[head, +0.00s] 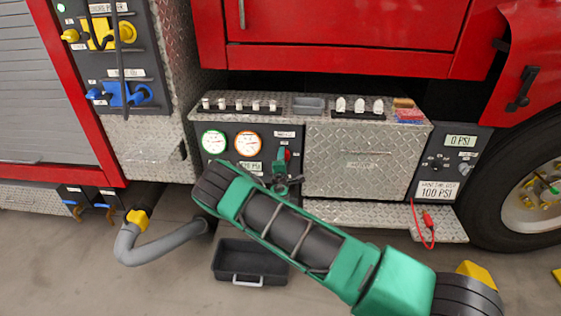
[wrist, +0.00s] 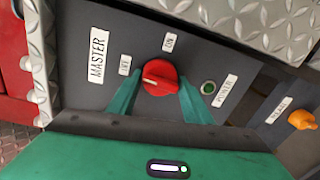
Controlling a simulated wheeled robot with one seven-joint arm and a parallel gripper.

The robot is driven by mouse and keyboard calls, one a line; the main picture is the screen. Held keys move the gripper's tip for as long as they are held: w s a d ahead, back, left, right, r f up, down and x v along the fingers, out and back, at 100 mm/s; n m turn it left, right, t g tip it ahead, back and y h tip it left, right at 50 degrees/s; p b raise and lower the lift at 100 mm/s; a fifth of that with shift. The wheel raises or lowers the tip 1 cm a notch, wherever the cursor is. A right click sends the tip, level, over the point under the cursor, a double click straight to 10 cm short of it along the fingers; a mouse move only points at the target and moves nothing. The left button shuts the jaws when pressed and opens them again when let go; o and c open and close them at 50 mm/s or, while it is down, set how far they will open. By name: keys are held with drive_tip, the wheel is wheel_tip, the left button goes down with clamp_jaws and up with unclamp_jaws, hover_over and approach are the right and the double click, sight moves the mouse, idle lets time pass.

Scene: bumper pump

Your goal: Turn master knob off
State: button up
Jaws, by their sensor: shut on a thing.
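The red master knob (wrist: 160,78) shows in the wrist view on a dark panel, with a MASTER label (wrist: 97,55) to its left. Two smaller labels sit by the knob, one at its upper left and one above it. The knob's pale pointer line points left, toward the upper-left label. My gripper (wrist: 158,92) has its green fingers on both sides of the knob and is shut on it. In the head view my gripper (head: 287,184) is at the panel right of the gauges, and it partly hides the knob area.
A green indicator light (wrist: 208,87) with a POWER label is right of the knob. An orange knob (wrist: 301,119) is farther right. A diamond-plate box (head: 355,160) adjoins the panel. A black bin (head: 250,262) and grey hose (head: 160,245) lie on the floor below.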

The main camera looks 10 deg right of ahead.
drive_tip(key=shift+w+a+r+n, duration=0.2)
drive_tip(key=shift+a+n, duration=0.2)
drive_tip(key=shift+n, duration=0.2)
drive_tip(key=o, duration=1)
drive_tip(key=shift+c, duration=0.2)
drive_tip(key=shift+s+d+f, duration=0.1)
drive_tip(key=shift+d+f, duration=0.05)
drive_tip(key=f+v, duration=0.1)
drive_tip(key=v, duration=0.9)
drive_tip(key=shift+s+r, duration=0.3)
drive_tip(key=shift+r, duration=0.15)
